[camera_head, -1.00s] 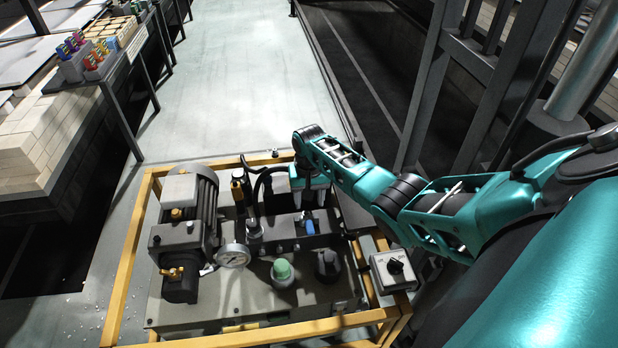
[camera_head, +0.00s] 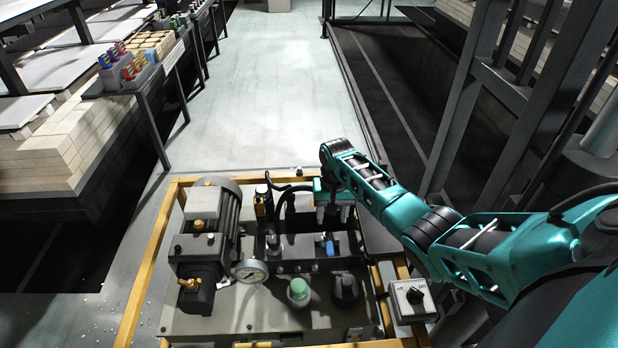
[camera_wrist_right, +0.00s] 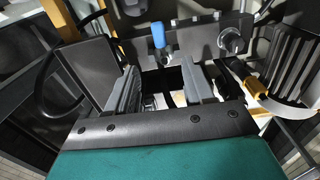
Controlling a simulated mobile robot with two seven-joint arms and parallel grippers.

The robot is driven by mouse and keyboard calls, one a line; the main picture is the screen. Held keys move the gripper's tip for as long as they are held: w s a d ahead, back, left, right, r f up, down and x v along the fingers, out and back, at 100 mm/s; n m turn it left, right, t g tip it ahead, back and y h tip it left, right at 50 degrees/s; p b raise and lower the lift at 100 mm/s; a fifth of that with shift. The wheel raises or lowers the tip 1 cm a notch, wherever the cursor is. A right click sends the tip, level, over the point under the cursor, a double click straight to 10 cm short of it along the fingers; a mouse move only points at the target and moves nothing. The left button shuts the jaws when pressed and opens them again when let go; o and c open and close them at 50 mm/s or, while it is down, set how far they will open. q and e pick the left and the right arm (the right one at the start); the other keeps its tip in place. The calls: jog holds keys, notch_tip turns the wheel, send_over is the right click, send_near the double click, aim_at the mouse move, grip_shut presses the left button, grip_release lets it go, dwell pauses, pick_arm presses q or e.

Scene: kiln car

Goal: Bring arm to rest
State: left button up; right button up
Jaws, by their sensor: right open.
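My right arm (camera_head: 440,232) comes in from the right in the head view and reaches over the hydraulic unit (camera_head: 235,320). My right gripper (camera_head: 334,212) points down above the back of the unit, near a blue-handled lever (camera_head: 330,247). In the right wrist view the two grey fingers (camera_wrist_right: 160,92) stand apart with nothing between them. The blue lever handle (camera_wrist_right: 158,36) shows beyond the fingers, apart from them. My left gripper is in neither view.
A yellow frame (camera_head: 150,262) surrounds the unit, which carries a motor (camera_head: 212,215), a gauge (camera_head: 250,272) and a green cap (camera_head: 298,289). A switch box (camera_head: 411,298) sits at its right. Stacked bricks (camera_head: 70,150) stand left. The floor beyond (camera_head: 270,100) is clear.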

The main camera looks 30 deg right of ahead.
jog(key=s+a+f+n+t, duration=0.5)
jog(key=s+a+f, duration=0.3)
jog(key=a, duration=0.2)
jog(key=s+a+r+n+t+y, duration=0.2)
jog(key=s+a+r+t, duration=0.3)
jog(key=s+a+r, duration=0.4)
jog(key=shift+s+n+t, duration=0.4)
jog(key=shift+s+n, duration=0.4)
jog(key=shift+s, duration=0.15)
jog(key=shift+r, duration=0.1)
